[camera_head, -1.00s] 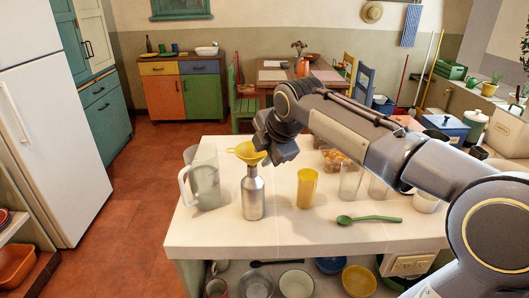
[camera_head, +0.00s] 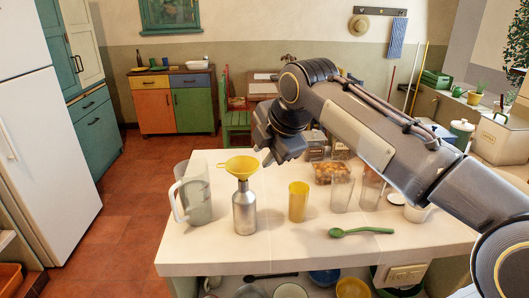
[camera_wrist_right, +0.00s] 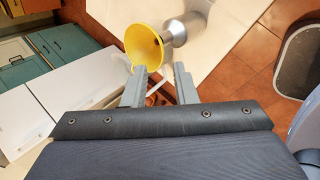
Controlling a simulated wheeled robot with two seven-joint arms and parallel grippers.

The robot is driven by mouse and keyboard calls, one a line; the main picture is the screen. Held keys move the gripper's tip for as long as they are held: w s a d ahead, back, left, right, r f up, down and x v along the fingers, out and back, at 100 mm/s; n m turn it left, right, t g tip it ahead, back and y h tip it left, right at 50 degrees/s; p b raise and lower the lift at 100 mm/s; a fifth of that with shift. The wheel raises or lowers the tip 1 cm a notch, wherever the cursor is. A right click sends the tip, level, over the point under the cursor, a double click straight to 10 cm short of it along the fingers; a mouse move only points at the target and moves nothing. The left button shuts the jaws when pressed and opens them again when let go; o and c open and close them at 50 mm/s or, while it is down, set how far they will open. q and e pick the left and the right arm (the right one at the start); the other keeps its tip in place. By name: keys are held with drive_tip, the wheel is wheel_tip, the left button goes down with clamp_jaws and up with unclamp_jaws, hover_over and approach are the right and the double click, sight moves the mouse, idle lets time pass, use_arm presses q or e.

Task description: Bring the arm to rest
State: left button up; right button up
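My right gripper (camera_head: 268,154) hangs above the table, up and to the right of a yellow funnel (camera_head: 241,167). The wrist view shows the two fingers (camera_wrist_right: 160,88) spread apart with nothing held between them; the funnel (camera_wrist_right: 146,46) lies beyond the fingertips. The funnel sits upright in the mouth of a silver metal bottle (camera_head: 244,208), which stands on the white table; the bottle also shows in the wrist view (camera_wrist_right: 180,28). My right arm reaches in from the right across the table. My left gripper is not in view.
A clear pitcher (camera_head: 197,200) stands left of the bottle, and a yellow cup (camera_head: 298,202) stands right of it. A green spoon (camera_head: 362,231), clear glasses (camera_head: 342,192) and a container of orange-brown food (camera_head: 325,173) are on the table (camera_head: 210,255). Bowls sit below it.

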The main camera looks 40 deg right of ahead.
idle(0.3)
drive_tip(key=s+a+f+m+y, duration=0.1)
drive_tip(key=s+a+f+m, duration=0.3)
drive_tip(key=s+f+m, duration=0.2)
drive_tip(key=s+a+f+m+g+y+p, duration=0.1)
drive_tip(key=s+a+f+m, duration=0.3)
drive_tip(key=s+f+m, duration=0.3)
drive_tip(key=s+a+f+m+y, duration=0.2)
drive_tip(key=s+a+f+m, duration=0.2)
drive_tip(key=s+f+m, duration=0.2)
drive_tip(key=shift+s+f+m, duration=0.3)
drive_tip(key=shift+f, duration=0.4)
